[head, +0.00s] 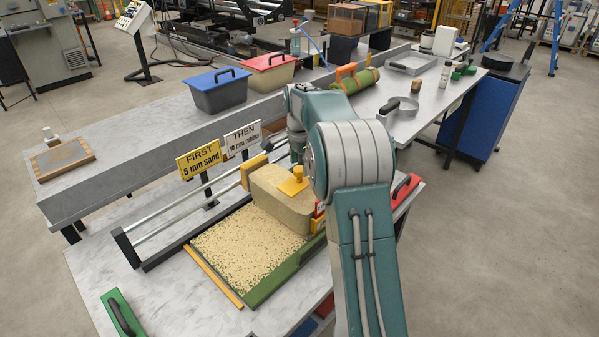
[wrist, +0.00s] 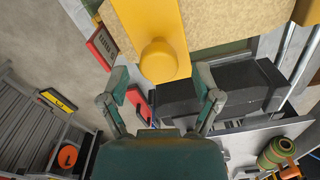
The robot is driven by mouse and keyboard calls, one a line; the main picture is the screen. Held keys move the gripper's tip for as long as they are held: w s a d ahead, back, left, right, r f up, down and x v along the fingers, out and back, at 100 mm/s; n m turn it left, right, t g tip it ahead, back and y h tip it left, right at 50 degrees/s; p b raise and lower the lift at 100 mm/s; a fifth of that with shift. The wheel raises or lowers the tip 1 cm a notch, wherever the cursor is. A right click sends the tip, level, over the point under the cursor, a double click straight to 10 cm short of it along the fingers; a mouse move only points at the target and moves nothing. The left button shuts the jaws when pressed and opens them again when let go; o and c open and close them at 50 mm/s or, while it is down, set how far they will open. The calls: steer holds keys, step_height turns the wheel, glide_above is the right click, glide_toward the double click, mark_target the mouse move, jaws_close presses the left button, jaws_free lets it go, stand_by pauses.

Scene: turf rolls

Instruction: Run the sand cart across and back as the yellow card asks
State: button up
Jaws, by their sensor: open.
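The yellow card (head: 200,158) reads "FIRST 5 mm sand". Beside it, a white card (head: 242,138) reads "THEN 10 mm rubber". The sand cart (head: 277,207), a tan block with a yellow knob (head: 293,182) on a yellow strap, stands at the far right end of the speckled bed (head: 238,252). In the wrist view the cart (wrist: 220,22) fills the top, its knob (wrist: 158,60) in the middle. My gripper (wrist: 162,76) is open and empty, its fingertips apart on either side of the knob's near edge.
Two metal rails (head: 185,213) run along the bed's far-left side. Blue-lidded (head: 217,90) and red-lidded (head: 268,72) bins and a green roll (head: 355,81) stand behind.

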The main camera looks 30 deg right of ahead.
steer(key=shift+f, duration=1.3)
jaws_close()
steer(key=shift+w+d, duration=0.1)
